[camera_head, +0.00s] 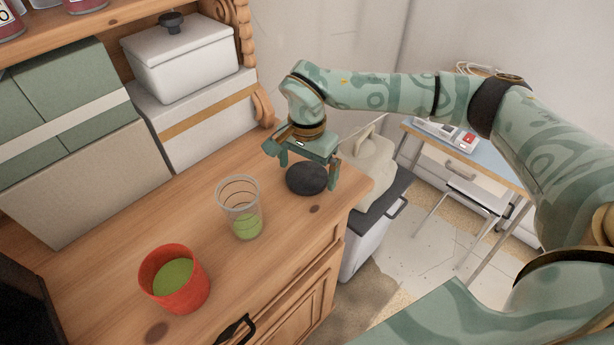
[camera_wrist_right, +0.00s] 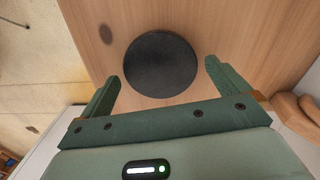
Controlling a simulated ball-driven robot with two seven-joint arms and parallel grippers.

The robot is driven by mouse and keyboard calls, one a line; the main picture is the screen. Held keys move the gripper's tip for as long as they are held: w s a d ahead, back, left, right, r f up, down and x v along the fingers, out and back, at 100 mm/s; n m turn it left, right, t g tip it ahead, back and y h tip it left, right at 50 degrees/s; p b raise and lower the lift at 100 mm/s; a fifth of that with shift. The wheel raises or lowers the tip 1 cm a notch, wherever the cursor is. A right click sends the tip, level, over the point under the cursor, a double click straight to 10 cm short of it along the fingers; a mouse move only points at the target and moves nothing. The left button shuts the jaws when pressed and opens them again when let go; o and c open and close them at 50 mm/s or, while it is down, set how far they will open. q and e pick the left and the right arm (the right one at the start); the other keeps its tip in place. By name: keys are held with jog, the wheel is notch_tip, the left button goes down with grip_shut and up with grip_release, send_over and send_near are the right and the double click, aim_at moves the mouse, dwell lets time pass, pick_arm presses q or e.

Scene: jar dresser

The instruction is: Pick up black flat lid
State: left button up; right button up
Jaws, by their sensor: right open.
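The black flat lid (camera_head: 306,179) is a dark round disc lying on the wooden dresser top near its right end. It also shows in the right wrist view (camera_wrist_right: 160,65), lying flat just beyond the fingertips. My right gripper (camera_head: 308,172) is open and empty, with its fingers spread to either side of the lid in the head view. In the right wrist view the two fingers (camera_wrist_right: 162,70) point toward the lid, and a gap shows between each finger and the lid's edge. My left gripper is not in view.
A clear ribbed glass with green contents (camera_head: 240,207) and a red cup with green contents (camera_head: 175,280) stand left of the lid. Boxes (camera_head: 195,110) and a white lidded container (camera_head: 180,58) line the back. The dresser's right edge is close to the lid.

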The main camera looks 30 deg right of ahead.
jog(key=shift+f, duration=0.6)
jog(key=shift+c, duration=0.3)
jog(key=c, duration=0.8)
jog(key=shift+r, duration=0.1)
